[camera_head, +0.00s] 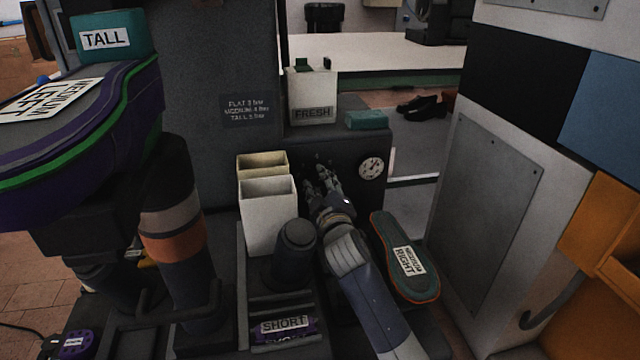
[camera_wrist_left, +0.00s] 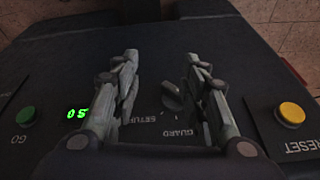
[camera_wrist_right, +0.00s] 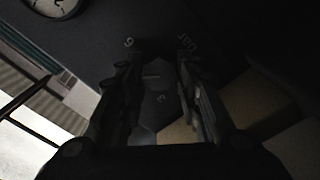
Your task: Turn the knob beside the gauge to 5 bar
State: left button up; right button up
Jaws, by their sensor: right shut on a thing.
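The gauge (camera_head: 371,168) is a round white dial on the dark panel; its needle is too small to read. It is partly seen in the right wrist view (camera_wrist_right: 52,6), cut off by the top edge. The knob (camera_wrist_right: 157,100) is dark and lies between my right fingers, with small marks on the panel around it. My right gripper (camera_head: 319,175) is shut on the knob, left of the gauge, and hides it in the head view. My left gripper (camera_wrist_left: 162,85) is open and empty over another panel with a selector switch (camera_wrist_left: 172,97).
The left panel has a green GO button (camera_wrist_left: 26,115), a yellow RESET button (camera_wrist_left: 291,113) and green digits (camera_wrist_left: 76,114). A white bin (camera_head: 268,215) stands left of my right gripper. A placard (camera_head: 248,110) lists bar settings.

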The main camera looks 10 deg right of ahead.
jog(key=shift+f, duration=0.1)
jog(key=o, duration=1)
jog(key=shift+o, duration=0.2)
jog(key=s, duration=1.2)
